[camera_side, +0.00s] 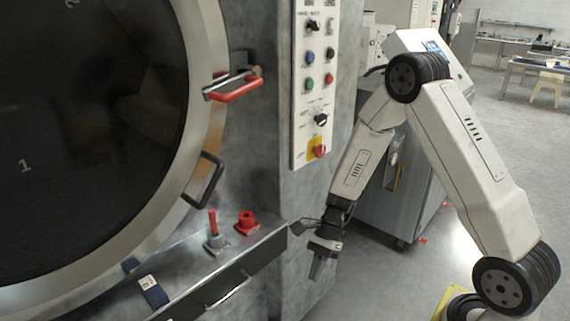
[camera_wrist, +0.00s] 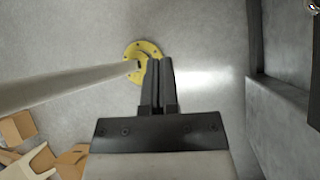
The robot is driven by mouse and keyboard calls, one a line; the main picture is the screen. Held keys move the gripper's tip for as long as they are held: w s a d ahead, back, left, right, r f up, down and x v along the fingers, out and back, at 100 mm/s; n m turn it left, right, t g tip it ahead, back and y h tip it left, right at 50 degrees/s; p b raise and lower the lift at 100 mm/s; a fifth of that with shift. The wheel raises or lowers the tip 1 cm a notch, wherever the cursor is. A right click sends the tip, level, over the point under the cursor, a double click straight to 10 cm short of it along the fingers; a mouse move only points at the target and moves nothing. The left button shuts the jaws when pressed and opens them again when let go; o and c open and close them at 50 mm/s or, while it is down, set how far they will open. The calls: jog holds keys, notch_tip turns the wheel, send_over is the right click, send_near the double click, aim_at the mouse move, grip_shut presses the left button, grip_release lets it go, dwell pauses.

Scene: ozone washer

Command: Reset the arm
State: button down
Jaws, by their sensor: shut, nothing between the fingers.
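My gripper (camera_side: 320,268) hangs pointing down beside the right end of the washer's ledge in the side view. Its fingers are together and empty. In the wrist view my gripper (camera_wrist: 158,62) is seen from behind, its two black fingers side by side with nothing held. Grey floor lies beyond the fingertips. The arm is bent, with its elbow high to the right of the washer's control panel (camera_side: 314,85).
The washer's round door (camera_side: 85,130) has a red-gripped handle (camera_side: 236,88). Red fittings (camera_side: 246,221) stand on the ledge (camera_side: 225,262). A grey cabinet (camera_side: 395,205) stands behind the arm. Cardboard boxes (camera_wrist: 18,127) lie at lower left in the wrist view.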

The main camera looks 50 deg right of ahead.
jog(key=s+r+n+t+h, duration=0.4)
jog(key=r+n+h, duration=0.3)
jog(key=n, duration=1.2)
notch_tip(320, 180, up, 3)
jog(key=shift+s+r+n+h, duration=0.1)
jog(key=shift+s+n+h, duration=0.25)
jog(key=shift+s, duration=0.35)
